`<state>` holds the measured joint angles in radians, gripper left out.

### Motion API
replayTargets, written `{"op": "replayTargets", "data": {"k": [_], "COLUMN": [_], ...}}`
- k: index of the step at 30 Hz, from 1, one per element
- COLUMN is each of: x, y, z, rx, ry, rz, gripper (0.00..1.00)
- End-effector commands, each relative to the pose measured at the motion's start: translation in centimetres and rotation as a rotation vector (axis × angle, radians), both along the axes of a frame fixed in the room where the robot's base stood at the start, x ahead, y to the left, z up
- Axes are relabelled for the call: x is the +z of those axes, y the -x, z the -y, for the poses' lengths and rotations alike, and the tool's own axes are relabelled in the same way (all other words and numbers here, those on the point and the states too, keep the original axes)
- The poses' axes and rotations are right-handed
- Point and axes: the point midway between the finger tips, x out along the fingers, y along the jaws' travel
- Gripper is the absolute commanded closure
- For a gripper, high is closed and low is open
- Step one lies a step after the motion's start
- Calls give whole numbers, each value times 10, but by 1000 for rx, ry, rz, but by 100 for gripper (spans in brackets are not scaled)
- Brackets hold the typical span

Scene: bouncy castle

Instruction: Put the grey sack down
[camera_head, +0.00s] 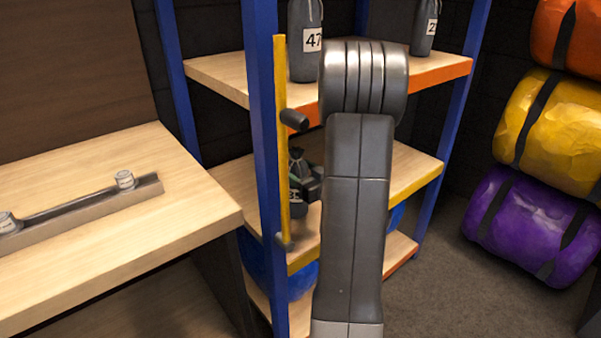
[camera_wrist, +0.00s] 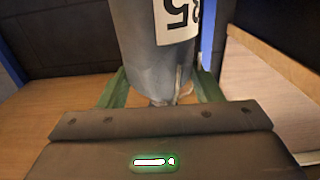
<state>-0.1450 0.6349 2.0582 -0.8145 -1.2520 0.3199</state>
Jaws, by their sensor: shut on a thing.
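The grey sack (camera_head: 297,203) is at the middle shelf (camera_head: 408,168) of the blue-posted rack, partly hidden behind a yellow upright bar and my arm. In the wrist view the sack (camera_wrist: 155,35) fills the top middle, with a white number label partly cut off by the frame edge. My gripper (camera_head: 306,178) is shut on the sack near its tied neck. Its green fingers (camera_wrist: 162,92) stand on both sides of the neck in the wrist view. I cannot tell whether the sack's base touches the shelf board.
The yellow bar (camera_head: 282,140) stands close beside the sack. A sack labelled 47 (camera_head: 304,65) and another grey sack (camera_head: 425,25) stand on the top shelf. A wooden bench (camera_head: 100,235) is at left. Yellow (camera_head: 553,130) and purple (camera_head: 530,225) rolls are at right.

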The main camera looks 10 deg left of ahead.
Motion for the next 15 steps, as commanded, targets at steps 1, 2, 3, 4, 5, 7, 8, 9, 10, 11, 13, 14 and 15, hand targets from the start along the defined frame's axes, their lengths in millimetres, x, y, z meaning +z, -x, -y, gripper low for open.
{"op": "replayTargets", "data": {"k": [1,2,3,4,5,7,8,9,10,11,13,14,15], "x": [0,-1,-3,-4,-3,-3,-3,-3,-3,-3,-3,-3,-2], "y": [0,0,0,0,0,0,0,0,0,0,0,0,0], "z": [0,0,0,0,0,0,0,0,0,0,0,0,0], "rx": [0,0,0,0,0,0,0,0,0,0,0,0,0], "ry": [-2,-2,-2,-2,0,0,0,0,0,0,0,0,0], "rz": [3,3,3,3,0,0,0,0,0,0,0,0,0], "gripper": [100,100,100,100,35,21,19,19,19,19,19,19,19]}}
